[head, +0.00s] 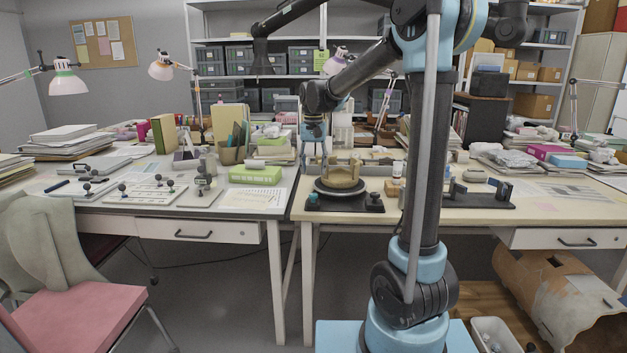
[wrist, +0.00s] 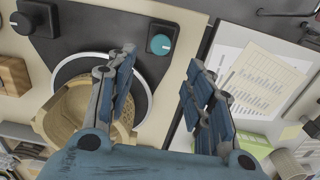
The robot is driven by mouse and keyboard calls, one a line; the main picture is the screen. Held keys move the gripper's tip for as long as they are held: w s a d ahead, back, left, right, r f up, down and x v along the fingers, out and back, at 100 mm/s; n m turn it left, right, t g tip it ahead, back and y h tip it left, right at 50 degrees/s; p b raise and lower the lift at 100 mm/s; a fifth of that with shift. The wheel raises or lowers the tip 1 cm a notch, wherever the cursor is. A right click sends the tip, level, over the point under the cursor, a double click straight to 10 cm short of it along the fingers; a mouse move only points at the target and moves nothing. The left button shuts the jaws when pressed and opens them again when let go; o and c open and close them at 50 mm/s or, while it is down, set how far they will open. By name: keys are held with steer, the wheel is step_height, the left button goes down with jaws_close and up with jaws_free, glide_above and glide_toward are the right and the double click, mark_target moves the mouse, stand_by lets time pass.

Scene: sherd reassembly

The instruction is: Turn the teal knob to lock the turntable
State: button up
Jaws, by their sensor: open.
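The teal knob (wrist: 160,44) sits on a corner of the dark turntable base (wrist: 95,22) in the wrist view. It also shows in the head view (head: 313,198) at the left of the base. The turntable (wrist: 66,72) is a dark disc with a pale rim, bearing a tan, ring-shaped vessel (wrist: 77,108). My gripper (wrist: 158,75) is open and empty, its blue-padded fingers spread above the turntable's edge and the table. The knob lies beyond the fingertips, between their lines, apart from them. In the head view my gripper (head: 314,150) hangs above the turntable's left side.
A black knob (wrist: 22,22) stands at the base's other corner. Printed sheets (wrist: 250,80) lie beside the base across the table joint. A green box (head: 255,174) stands on the left table. A dark stand (head: 470,195) is on the right table.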

steer(key=shift+r, duration=1.1)
